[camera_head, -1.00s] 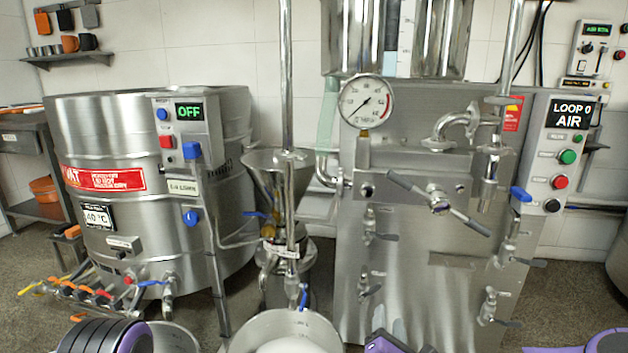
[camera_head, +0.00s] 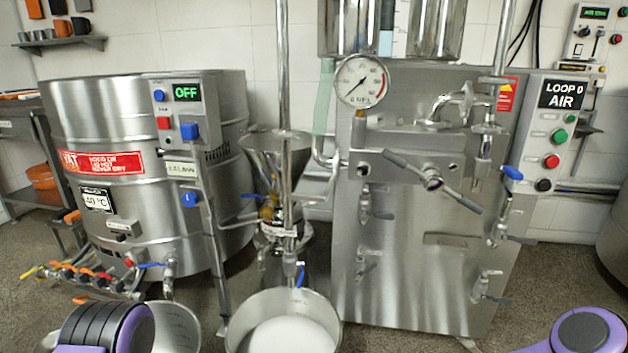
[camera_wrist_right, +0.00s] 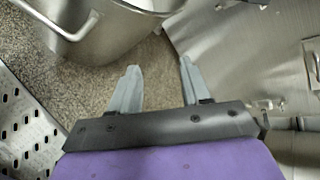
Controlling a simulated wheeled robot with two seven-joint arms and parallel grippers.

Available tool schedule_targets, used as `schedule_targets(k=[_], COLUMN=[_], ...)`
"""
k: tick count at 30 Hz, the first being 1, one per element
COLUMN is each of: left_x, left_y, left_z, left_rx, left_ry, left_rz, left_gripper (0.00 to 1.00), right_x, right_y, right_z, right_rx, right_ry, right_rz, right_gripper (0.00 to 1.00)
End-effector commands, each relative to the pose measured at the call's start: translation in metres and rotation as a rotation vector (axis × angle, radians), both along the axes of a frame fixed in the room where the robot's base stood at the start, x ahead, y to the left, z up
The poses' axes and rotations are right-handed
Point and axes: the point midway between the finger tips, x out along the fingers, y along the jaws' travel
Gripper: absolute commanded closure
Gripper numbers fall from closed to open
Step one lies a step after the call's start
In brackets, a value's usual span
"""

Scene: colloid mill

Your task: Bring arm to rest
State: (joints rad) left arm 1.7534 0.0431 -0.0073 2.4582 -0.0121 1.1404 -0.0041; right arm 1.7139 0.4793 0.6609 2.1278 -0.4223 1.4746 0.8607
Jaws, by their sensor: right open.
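My right gripper (camera_wrist_right: 160,85) shows in the right wrist view with its two grey fingers apart and nothing between them. It hangs over the speckled floor, beside a steel pot (camera_wrist_right: 110,30) and the machine's steel panel (camera_wrist_right: 235,45). In the head view only purple and black links of my right arm (camera_head: 585,330) show at the bottom right. Links of my left arm (camera_head: 100,328) show at the bottom left. Neither gripper shows in the head view.
A round steel vat (camera_head: 150,235) with an OFF display stands at left. The colloid mill (camera_head: 270,205) stands in the middle above a pot of white stuff (camera_head: 290,335). A steel panel with gauge (camera_head: 360,80) and valves stands right. A perforated metal plate (camera_wrist_right: 20,130) lies near my right gripper.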

Motion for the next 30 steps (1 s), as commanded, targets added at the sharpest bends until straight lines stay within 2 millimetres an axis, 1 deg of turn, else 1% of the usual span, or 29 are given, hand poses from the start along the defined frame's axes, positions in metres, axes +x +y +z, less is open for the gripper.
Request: schedule_targets(k=[1, 2, 3, 4, 5, 6, 8, 9, 12, 15, 18, 22, 24, 25, 26, 27, 30], left_x=[-0.001, -0.002, -0.003, -0.003, -0.003, -0.004, -0.005, -0.005, -0.006, -0.006, -0.006, -0.005, -0.004, -0.004, -0.003, -0.003, -0.003], left_y=[0.000, -0.001, -0.001, -0.001, -0.002, -0.002, -0.002, -0.002, -0.003, -0.003, -0.003, -0.003, -0.002, -0.003, -0.003, -0.003, -0.002], left_z=[-0.010, -0.014, -0.018, -0.022, -0.024, -0.028, -0.032, -0.035, -0.042, -0.048, -0.055, -0.065, -0.076, -0.081, -0.071, -0.056, -0.040], left_rx=[-0.003, -0.005, -0.007, -0.008, -0.010, -0.012, -0.014, -0.015, -0.017, -0.019, -0.020, -0.020, -0.019, -0.020, -0.019, -0.019, -0.017], left_ry=[0.007, 0.012, 0.017, 0.020, 0.023, 0.027, 0.033, 0.034, 0.039, 0.042, 0.044, 0.043, 0.040, 0.038, 0.037, 0.036, 0.032], left_rz=[-0.004, -0.007, -0.010, -0.013, -0.014, -0.017, -0.020, -0.022, -0.024, -0.026, -0.028, -0.027, -0.027, -0.026, -0.026, -0.026, -0.023], left_gripper=[1.00, 1.00, 1.00, 1.00, 1.00, 1.00, 1.00, 1.00, 1.00, 1.00, 1.00, 1.00, 1.00, 1.00, 1.00, 1.00, 1.00], right_x=[-0.033, -0.054, -0.081, -0.101, -0.119, -0.141, -0.169, -0.186, -0.219, -0.246, -0.266, -0.281, -0.282, -0.279, -0.278, -0.279, -0.278], right_y=[0.000, -0.003, -0.010, -0.016, -0.023, -0.034, -0.050, -0.061, -0.087, -0.114, -0.140, -0.173, -0.189, -0.191, -0.190, -0.189, -0.188], right_z=[-0.037, -0.056, -0.078, -0.093, -0.105, -0.119, -0.135, -0.143, -0.158, -0.167, -0.173, -0.177, -0.184, -0.189, -0.179, -0.164, -0.148], right_rx=[-0.172, -0.277, -0.407, -0.497, -0.570, -0.657, -0.759, -0.818, -0.923, -1.002, -1.059, -1.131, -1.183, -1.199, -1.195, -1.192, -1.192], right_ry=[0.080, 0.127, 0.186, 0.230, 0.267, 0.314, 0.376, 0.414, 0.496, 0.573, 0.647, 0.725, 0.744, 0.736, 0.734, 0.734, 0.733], right_rz=[0.145, 0.238, 0.361, 0.453, 0.531, 0.629, 0.753, 0.826, 0.962, 1.059, 1.115, 1.136, 1.152, 1.159, 1.155, 1.152, 1.147], right_gripper=[0.53, 0.53, 0.53, 0.53, 0.53, 0.53, 0.53, 0.53, 0.53, 0.53, 0.53, 0.53, 0.53, 0.53, 0.53, 0.53, 0.53])
